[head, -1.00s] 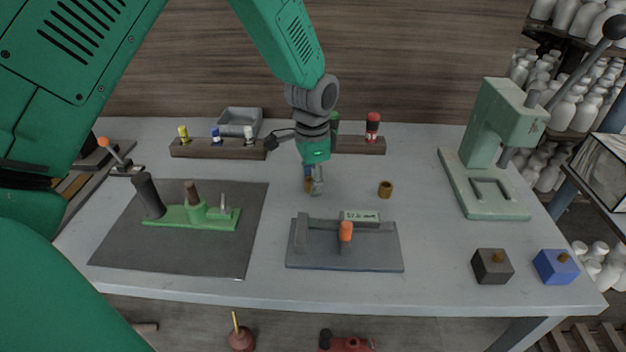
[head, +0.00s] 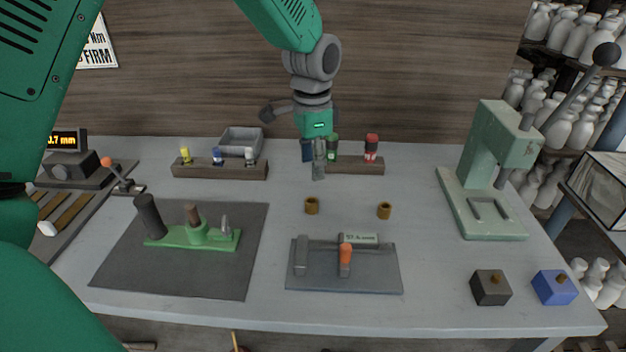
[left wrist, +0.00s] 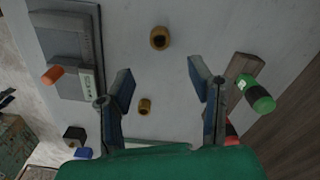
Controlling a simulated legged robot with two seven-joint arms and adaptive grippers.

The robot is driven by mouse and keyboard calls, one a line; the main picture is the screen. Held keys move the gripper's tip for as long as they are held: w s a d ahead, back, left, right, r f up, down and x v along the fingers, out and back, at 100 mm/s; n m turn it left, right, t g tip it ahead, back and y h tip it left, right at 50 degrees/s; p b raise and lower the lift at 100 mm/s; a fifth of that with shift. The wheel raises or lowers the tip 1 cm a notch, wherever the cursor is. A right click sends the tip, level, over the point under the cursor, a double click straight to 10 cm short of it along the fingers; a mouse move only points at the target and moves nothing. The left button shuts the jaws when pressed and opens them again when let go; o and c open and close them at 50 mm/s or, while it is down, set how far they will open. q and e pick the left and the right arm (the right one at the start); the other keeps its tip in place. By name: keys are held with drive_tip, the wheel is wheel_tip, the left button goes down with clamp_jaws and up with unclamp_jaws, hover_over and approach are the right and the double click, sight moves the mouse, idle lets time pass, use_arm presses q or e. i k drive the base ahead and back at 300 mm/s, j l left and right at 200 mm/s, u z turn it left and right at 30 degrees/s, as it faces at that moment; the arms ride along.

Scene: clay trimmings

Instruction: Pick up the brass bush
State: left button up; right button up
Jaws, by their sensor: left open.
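Two small brass-coloured bushes stand on the grey table, a left one (head: 312,206) and a right one (head: 384,211). In the left wrist view the left bush (left wrist: 160,38) is nearer the top, and the right bush (left wrist: 144,106) shows between the fingers, lower down. My left gripper (head: 314,161) points down above the table, behind and above the left bush, apart from it. In the left wrist view its blue-padded fingers (left wrist: 160,84) are spread, with nothing held. My right gripper is not in view.
A gauge plate with an orange knob (head: 345,252) lies in front of the bushes. A dark mat (head: 120,265) with a green fixture is at left, a green press (head: 487,175) at right. Racks with bottles (head: 220,170) stand behind. Dark (head: 490,288) and blue (head: 554,288) blocks sit front right.

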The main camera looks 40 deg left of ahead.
sight(385, 209)
drive_tip(key=k+l, duration=0.8)
